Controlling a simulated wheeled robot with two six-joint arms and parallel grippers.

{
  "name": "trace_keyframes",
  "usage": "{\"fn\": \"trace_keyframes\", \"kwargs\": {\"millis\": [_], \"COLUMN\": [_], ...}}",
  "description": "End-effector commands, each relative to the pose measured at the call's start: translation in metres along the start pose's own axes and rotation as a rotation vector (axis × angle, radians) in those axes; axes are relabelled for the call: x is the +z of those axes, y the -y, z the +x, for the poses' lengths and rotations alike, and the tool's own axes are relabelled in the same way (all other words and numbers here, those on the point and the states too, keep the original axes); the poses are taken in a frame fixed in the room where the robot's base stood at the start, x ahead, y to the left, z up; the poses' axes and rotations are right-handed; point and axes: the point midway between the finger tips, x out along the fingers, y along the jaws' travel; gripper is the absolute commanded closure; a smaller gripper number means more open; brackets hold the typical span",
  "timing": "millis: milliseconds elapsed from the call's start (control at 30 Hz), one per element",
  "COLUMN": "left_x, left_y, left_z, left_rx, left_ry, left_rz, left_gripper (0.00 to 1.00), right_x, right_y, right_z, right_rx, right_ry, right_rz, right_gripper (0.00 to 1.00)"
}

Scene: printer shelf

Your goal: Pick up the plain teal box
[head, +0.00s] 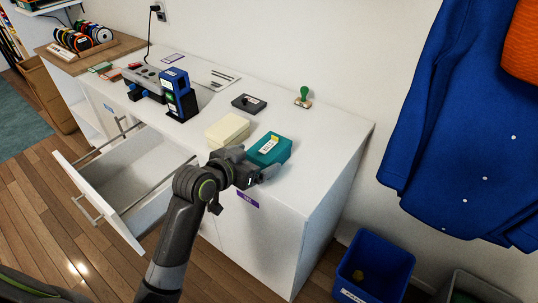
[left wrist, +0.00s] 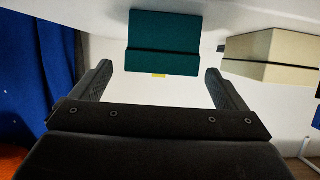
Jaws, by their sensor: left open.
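The teal box (head: 270,150) sits on the white counter near its front edge, with a white and yellow label on top. In the left wrist view the teal box (left wrist: 164,42) is upper middle, ahead of and between the fingers, with a gap to them. My left gripper (head: 262,174) is at the counter's front edge, just in front of the box. Its jaws (left wrist: 160,78) are open and empty. My right gripper is not in view.
A cream box (head: 227,131) stands left of the teal box; it also shows in the left wrist view (left wrist: 274,47). A black cassette-like item (head: 248,103), a green-handled stamp (head: 304,95) and a blue device (head: 177,92) stand behind. An open drawer (head: 130,180) juts out at left.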

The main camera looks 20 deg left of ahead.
Motion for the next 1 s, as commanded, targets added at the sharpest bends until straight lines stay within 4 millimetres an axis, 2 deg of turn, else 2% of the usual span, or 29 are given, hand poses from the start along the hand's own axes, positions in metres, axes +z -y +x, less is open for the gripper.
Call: {"fn": "trace_keyframes", "kwargs": {"millis": [267, 600, 933, 1000], "left_x": [-0.001, -0.004, -0.004, -0.004], "left_y": [0.0, 0.002, 0.002, 0.002], "left_z": [0.018, 0.059, 0.064, 0.064], "left_rx": [-0.001, 0.0, -0.001, -0.001], "left_ry": [0.0, 0.0, 0.0, 0.0], "left_rz": [0.001, 0.0, 0.0, 0.0], "left_gripper": [0.05, 0.05, 0.05, 0.13], "right_x": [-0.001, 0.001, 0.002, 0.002], "right_y": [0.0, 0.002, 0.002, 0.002], "right_z": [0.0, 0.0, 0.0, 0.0], "right_rx": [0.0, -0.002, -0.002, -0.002], "right_ry": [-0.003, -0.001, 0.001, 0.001], "right_rz": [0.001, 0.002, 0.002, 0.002], "right_gripper": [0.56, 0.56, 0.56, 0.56]}}
